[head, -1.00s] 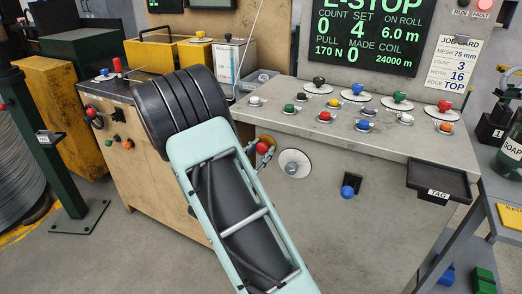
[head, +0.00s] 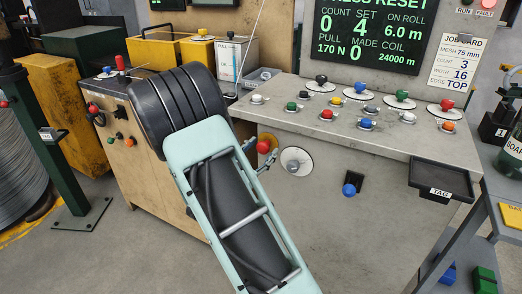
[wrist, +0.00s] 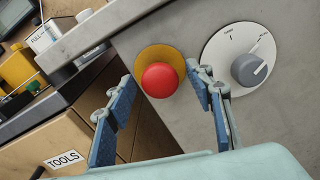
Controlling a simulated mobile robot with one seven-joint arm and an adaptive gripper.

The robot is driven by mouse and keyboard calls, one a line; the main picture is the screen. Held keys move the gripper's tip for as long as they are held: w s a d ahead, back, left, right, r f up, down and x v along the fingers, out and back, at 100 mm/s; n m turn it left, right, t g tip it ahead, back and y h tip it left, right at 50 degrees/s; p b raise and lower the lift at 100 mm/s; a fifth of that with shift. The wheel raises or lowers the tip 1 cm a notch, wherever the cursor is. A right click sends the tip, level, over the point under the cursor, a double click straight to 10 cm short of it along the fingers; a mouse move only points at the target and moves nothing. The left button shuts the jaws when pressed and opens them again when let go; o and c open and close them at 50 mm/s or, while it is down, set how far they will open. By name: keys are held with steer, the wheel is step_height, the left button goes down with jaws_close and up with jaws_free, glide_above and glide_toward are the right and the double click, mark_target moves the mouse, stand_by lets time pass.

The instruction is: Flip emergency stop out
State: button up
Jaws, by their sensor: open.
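The emergency stop, a round red mushroom button (wrist: 160,80) on a yellow disc, sits on the grey front panel in the wrist view. It also shows in the head view (head: 263,146), just beyond my gripper. My gripper (wrist: 162,77) is open, with one blue-padded finger on either side of the button. The right finger is close to the button's edge, and a wider gap shows on the left. The display (head: 372,35) above the console has a cropped top line reading "RESS RESET".
A rotary selector knob (wrist: 249,69) on a white dial is just right of the button. A blue knob (head: 349,190) and a tray marked TAG (head: 441,178) are farther right. Several coloured controls stand on the console top. A wooden cabinet marked TOOLS (wrist: 62,158) is at left.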

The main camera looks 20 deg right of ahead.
steer(key=shift+a, duration=0.1)
steer(key=v, duration=1.2)
steer(key=shift+r, duration=0.15)
